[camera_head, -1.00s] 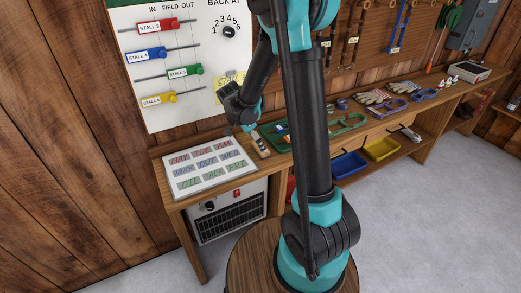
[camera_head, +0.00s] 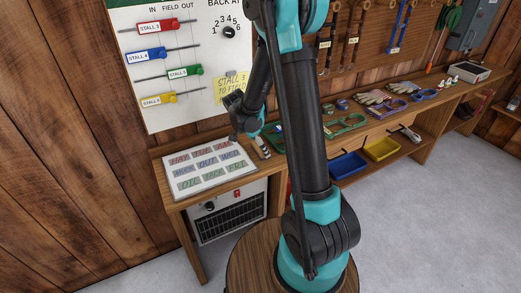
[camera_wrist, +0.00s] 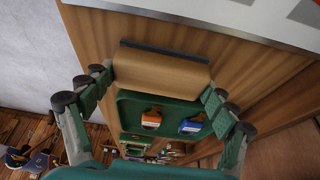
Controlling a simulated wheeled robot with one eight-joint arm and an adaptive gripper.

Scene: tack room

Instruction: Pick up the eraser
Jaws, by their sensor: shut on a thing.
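The eraser (camera_wrist: 160,70) is a tan wooden block with a dark strip along its far edge. In the wrist view it lies across between the two finger pads of my gripper (camera_wrist: 158,84), which is shut on it at both ends. In the head view my gripper (camera_head: 240,122) is over the left part of the bench, close to the lettered white board. I cannot clearly make out the eraser in the head view.
The lettered white board (camera_head: 208,168) lies on the bench's left end. A green tray (camera_wrist: 130,103) holds an orange item (camera_wrist: 152,119) and a blue item (camera_wrist: 192,124). A wall board with sliders (camera_head: 160,90) stands behind. Yellow (camera_head: 381,148) and blue (camera_head: 349,165) bins sit on the lower shelf.

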